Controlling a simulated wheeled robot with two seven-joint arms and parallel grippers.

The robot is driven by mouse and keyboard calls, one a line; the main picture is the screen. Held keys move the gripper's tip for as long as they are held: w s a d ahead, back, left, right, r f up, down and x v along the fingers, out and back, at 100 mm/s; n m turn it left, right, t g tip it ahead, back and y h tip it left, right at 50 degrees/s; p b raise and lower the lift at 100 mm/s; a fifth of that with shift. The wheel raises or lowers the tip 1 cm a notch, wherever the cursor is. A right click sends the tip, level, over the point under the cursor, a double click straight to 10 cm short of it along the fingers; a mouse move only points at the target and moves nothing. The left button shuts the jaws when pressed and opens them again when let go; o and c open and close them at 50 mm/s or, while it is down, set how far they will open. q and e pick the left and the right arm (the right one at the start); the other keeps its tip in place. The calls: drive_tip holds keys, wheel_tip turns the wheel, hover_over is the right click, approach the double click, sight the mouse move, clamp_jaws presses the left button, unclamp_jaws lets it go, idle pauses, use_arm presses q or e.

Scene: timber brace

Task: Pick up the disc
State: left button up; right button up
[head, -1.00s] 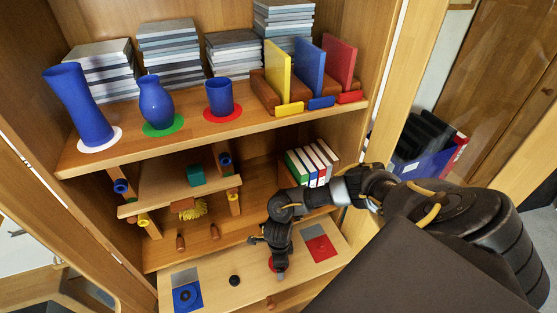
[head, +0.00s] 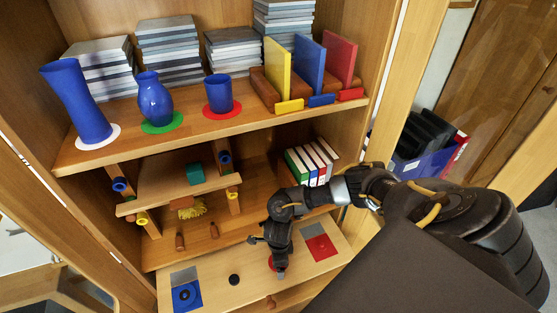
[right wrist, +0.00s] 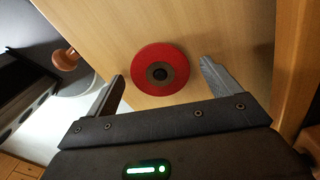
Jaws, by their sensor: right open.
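A red disc (right wrist: 149,84) with a dark centre and a small hole lies flat on the wooden board (right wrist: 210,30) in the right wrist view. In the head view only a sliver of the red disc (head: 271,262) shows beside my right gripper (head: 281,274), which covers the rest. The right wrist view shows my right gripper (right wrist: 162,72) open and empty, its fingers apart on either side of the disc's near part. I cannot tell whether the fingertips touch the board. My left gripper is not in view.
On the board are a blue square (head: 187,296) with a ring, a black round piece (head: 234,280), a red square (head: 321,248) and grey patches. A shelf with small wooden parts (head: 178,188) and binders (head: 308,165) stands behind. A wooden knob (right wrist: 65,60) is nearby.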

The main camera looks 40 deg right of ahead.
drive_tip(key=shift+c, duration=0.4)
drive_tip(key=c, duration=1)
